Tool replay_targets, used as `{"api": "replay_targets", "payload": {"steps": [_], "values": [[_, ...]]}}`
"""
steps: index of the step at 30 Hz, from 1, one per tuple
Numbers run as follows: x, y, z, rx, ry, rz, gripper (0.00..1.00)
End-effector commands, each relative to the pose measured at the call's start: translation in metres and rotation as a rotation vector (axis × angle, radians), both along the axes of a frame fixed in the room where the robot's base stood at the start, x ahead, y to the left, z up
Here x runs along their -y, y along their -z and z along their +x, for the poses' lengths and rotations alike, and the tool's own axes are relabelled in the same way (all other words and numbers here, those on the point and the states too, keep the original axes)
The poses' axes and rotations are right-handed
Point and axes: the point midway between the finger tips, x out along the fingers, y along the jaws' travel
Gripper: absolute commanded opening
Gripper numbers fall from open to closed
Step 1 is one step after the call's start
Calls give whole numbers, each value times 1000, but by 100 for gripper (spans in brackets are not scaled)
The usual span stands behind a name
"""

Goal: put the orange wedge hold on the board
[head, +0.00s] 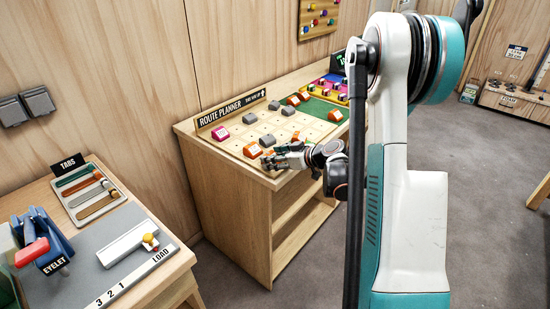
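Several orange holds show. More orange pieces, one at the back (294,100) and one at the right (335,115), are by a green mat. Which is the wedge is too small to tell. My gripper (268,161) is low over the board's front edge, close to the front left orange hold. Its finger gap and any grasp are unclear.
Grey holds (250,118) and a magenta hold (220,133) sit on the board. A colourful tray (330,88) stands at the cabinet's far end. A workbench (60,195) with tabs and an eyelet press is at the left. My arm hides the cabinet's right side.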

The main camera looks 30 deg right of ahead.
Motion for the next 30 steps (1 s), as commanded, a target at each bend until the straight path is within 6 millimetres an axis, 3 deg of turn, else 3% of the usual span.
{"api": "replay_targets", "payload": {"steps": [11,24,30], "values": [[3,-7,-6,0,1,0,53],[32,-46,-77,0,4,0,53],[39,-54,-96,1,2,0,53]]}}
